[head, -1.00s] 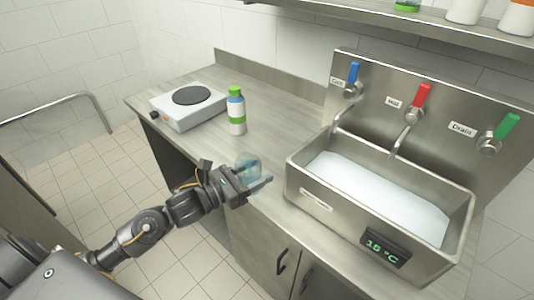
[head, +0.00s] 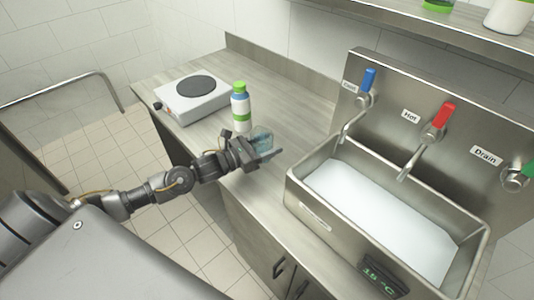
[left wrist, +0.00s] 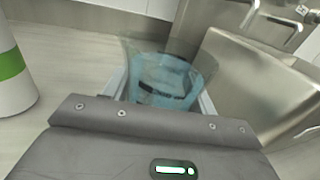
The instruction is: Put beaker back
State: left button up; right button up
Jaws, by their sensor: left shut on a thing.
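The beaker (head: 262,137) is clear glass with bluish liquid in it. My left gripper (head: 262,154) is shut on the beaker, over the counter between the bottle and the sink. In the left wrist view the beaker (left wrist: 165,78) sits between the two fingers, its rim facing away from the palm. Its lower part is hidden behind the gripper in the head view, so I cannot tell whether it touches the counter. My right gripper is not in view.
A white bottle with green bands (head: 240,108) stands just behind the gripper. A hot plate (head: 190,105) is at the far left of the counter. The steel sink (head: 300,190) with taps is at the right. Bare counter (head: 285,85) lies behind the bottle.

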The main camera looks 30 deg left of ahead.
pick_arm(q)
jog(key=shift+f, duration=0.25)
notch_tip(320, 180, down, 3)
jog(key=shift+f+p, duration=0.15)
jog(key=shift+p, duration=0.25)
jog(key=shift+d+f, duration=0.1)
jog(key=shift+f, duration=0.15)
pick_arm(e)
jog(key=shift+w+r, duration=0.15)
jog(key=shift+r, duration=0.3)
pick_arm(q)
jog(key=shift+f, duration=0.2)
jog(key=o, duration=1.1)
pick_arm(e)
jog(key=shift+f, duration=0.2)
